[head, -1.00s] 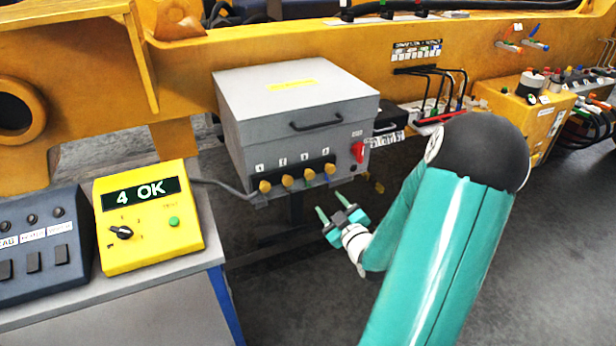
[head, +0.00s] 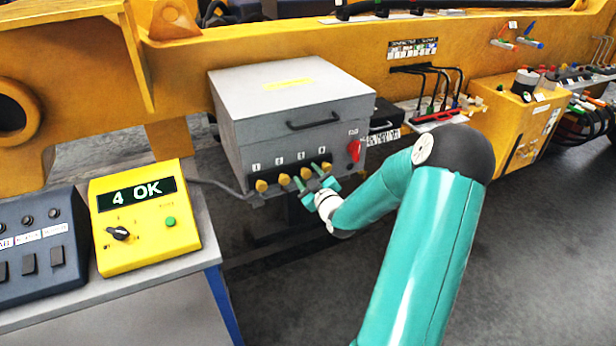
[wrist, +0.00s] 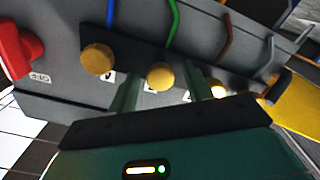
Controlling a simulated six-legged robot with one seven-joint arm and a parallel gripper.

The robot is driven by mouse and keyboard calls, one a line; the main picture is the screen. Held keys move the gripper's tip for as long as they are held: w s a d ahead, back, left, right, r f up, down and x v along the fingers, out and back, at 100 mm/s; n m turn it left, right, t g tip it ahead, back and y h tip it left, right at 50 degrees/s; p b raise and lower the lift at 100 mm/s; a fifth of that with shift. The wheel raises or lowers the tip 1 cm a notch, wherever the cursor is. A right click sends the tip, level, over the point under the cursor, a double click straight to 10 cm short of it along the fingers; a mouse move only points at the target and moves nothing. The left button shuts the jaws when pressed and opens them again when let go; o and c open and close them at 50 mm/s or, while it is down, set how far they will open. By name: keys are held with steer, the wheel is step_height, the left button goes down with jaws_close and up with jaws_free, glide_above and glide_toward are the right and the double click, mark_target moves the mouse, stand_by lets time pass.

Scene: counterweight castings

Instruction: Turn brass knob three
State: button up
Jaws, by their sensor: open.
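A grey box with a lid (head: 290,110) carries a row of brass knobs along its lower front, numbered 1 to 4. Brass knob three (head: 306,172) is third from the left in the head view. My gripper (head: 306,175) is open in front of it, one finger to each side. In the wrist view the row runs the other way, and knob three (wrist: 160,76) shows between the two spread fingers; I cannot tell if they touch it. Knob four (wrist: 98,58) and knob two (wrist: 218,90) lie just outside the fingers.
A red rotary switch (head: 354,150) sits right of the knobs. Coloured wires (wrist: 172,22) run close to the knobs. A yellow tester (head: 146,215) reading "4 OK" stands on a bench at left. A yellow box (head: 520,120) is far right. Floor at lower right is clear.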

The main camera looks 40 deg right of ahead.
steer(key=shift+c, duration=0.2)
steer(key=c, duration=0.9)
